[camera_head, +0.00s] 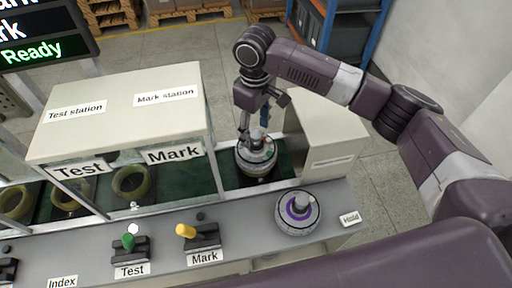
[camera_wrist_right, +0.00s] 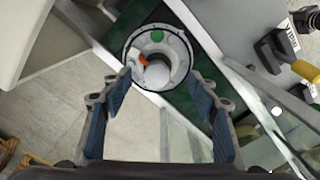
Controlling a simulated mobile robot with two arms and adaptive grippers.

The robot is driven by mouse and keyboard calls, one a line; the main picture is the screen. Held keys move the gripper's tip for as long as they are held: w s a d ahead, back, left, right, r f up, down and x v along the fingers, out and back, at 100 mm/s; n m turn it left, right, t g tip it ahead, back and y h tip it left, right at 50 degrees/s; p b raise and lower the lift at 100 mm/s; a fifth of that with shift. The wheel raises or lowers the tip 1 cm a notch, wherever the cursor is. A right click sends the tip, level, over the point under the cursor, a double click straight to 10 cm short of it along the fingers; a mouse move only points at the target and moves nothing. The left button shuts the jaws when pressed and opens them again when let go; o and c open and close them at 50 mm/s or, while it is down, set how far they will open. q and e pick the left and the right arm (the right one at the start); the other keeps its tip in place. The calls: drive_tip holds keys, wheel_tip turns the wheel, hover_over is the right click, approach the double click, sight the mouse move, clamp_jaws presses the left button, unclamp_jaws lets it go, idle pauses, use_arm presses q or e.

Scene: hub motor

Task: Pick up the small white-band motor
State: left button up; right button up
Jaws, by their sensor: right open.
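A round grey motor (camera_head: 257,158) with a green dot and a red mark sits on the dark green conveyor, beyond the Mark station. In the right wrist view the motor (camera_wrist_right: 146,45) shows a pale face, a dark rim and a central shaft. My right gripper (camera_head: 256,124) is over it, open, with its fingers pointing down. In the wrist view the fingers (camera_wrist_right: 160,82) spread to either side of the shaft; whether they touch cannot be told. A white band is not clear on either. My left gripper is not in view.
The station housing (camera_head: 120,108) stands left of my right gripper. A pale box (camera_head: 326,140) is close on its right. Test and Mark levers (camera_head: 186,231) stand on the grey ledge (camera_head: 245,236). Several ring-shaped parts (camera_head: 131,183) lie on the conveyor under the housing.

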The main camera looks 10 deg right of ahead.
sight(255, 133)
wheel_tip(255, 133, down, 3)
drive_tip(key=shift+w+d+r+p, duration=0.1)
drive_tip(key=shift+d+r+p, duration=0.05)
drive_tip(key=shift+p, duration=0.2)
drive_tip(key=shift+w+f, duration=0.1)
drive_tip(key=shift+f, duration=0.45)
clamp_jaws()
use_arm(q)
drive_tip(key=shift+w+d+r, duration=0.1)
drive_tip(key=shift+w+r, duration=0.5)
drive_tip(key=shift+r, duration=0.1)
use_arm(e)
drive_tip(key=shift+w+r, duration=0.15)
